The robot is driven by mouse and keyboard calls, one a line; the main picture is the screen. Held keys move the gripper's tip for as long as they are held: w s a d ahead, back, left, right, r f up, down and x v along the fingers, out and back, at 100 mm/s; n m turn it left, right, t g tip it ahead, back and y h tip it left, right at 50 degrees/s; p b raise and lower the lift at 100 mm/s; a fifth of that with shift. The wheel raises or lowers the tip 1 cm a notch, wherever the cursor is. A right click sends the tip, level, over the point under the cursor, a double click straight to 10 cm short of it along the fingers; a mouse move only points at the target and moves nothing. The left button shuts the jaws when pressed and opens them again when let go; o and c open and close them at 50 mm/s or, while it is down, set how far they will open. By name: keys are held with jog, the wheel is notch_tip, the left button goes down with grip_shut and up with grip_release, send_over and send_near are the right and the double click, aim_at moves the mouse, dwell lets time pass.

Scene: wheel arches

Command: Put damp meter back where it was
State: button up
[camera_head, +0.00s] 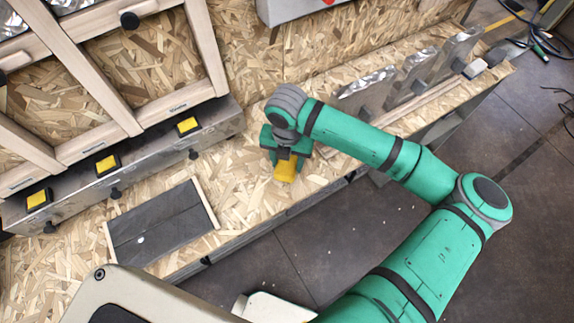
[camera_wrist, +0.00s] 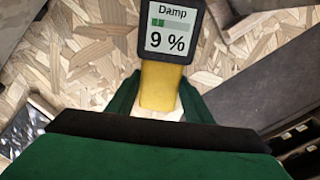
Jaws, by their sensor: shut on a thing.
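The damp meter is yellow with a dark head and a small screen; it shows in the wrist view (camera_wrist: 162,85), where the screen reads "Damp" and 9 %. My gripper (camera_wrist: 158,105) is shut on its yellow body, with a green finger on each side. In the head view my gripper (camera_head: 287,160) is over the wooden bench, and the yellow end of the damp meter (camera_head: 286,171) sticks out toward the front edge. The fingertips are partly hidden there. I cannot tell whether the meter touches the bench.
A dark grey panel (camera_head: 160,222) lies on the bench at left. Behind it a metal ledge (camera_head: 150,150) carries several yellow-faced blocks below wooden frames. Metal plates (camera_head: 405,80) stand at right along the bench. Bare board (camera_head: 240,190) lies between panel and gripper.

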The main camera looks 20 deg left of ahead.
aim_at(287, 163)
jog(key=shift+f, duration=1.4)
jog(key=shift+f, duration=0.15)
jog(key=o, duration=1)
notch_tip(287, 163, up, 12)
jog(key=shift+s+r, duration=0.15)
jog(key=shift+r, duration=0.05)
